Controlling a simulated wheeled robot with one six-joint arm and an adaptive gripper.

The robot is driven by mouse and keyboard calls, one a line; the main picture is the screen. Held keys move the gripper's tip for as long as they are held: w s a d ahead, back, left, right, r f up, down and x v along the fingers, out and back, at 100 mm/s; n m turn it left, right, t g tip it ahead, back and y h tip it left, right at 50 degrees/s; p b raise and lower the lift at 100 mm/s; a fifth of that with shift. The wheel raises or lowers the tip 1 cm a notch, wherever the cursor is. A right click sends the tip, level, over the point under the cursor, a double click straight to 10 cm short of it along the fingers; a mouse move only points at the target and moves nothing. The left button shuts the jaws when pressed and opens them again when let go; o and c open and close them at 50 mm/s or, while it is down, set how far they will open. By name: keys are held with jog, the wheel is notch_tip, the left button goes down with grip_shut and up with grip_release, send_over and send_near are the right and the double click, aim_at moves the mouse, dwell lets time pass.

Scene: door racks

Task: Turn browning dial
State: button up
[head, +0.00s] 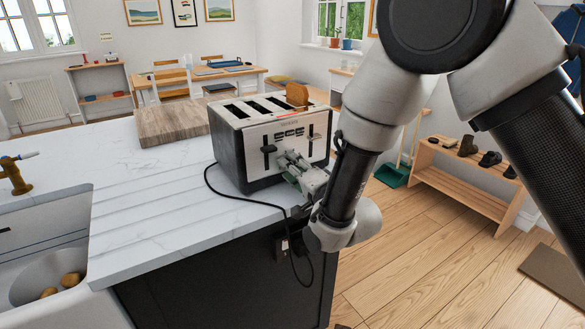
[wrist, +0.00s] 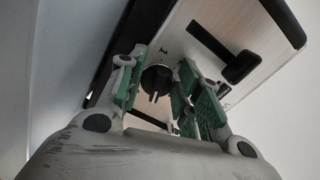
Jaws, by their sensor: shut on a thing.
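The toaster (head: 235,165) is a metal and black four-slot one standing at the counter's edge. A browned slice of bread (head: 297,95) sticks up from its right slot. Two black levers show on its front, and one lever (wrist: 232,62) also shows in the wrist view. My gripper (head: 289,164) is at the lower front of the toaster, between the levers. In the wrist view its green-padded fingers are on either side of the black browning dial (wrist: 156,78), shut on it. The gripper hides the dial in the head view.
A wooden board (head: 170,120) lies behind the toaster on the marble counter (head: 150,225). The black power cord (head: 245,201) loops over the counter's edge near my gripper. A sink (head: 40,235) is at left. Wooden floor is open at right, with a shoe bench (head: 465,180) beyond.

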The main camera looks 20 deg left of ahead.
jog(key=n, duration=0.3)
jog(key=shift+f+n, duration=0.25)
jog(key=shift+n, duration=0.15)
jog(key=n, duration=0.3)
jog(key=shift+w+d+f+n, duration=0.15)
jog(key=shift+n, duration=0.15)
jog(key=n, duration=0.3)
jog(key=shift+w+d+f+n, duration=0.1)
jog(key=shift+n, duration=0.2)
jog(key=n, duration=0.3)
jog(key=shift+w+d+n, duration=0.15)
jog(key=shift+n, duration=0.15)
jog(key=n, duration=0.6)
jog(key=shift+w+d, duration=0.15)
jog(key=shift+w, duration=0.05)
jog(key=n, duration=0.7)
jog(key=shift+w+d+r, duration=0.15)
jog(key=shift+r, duration=0.15)
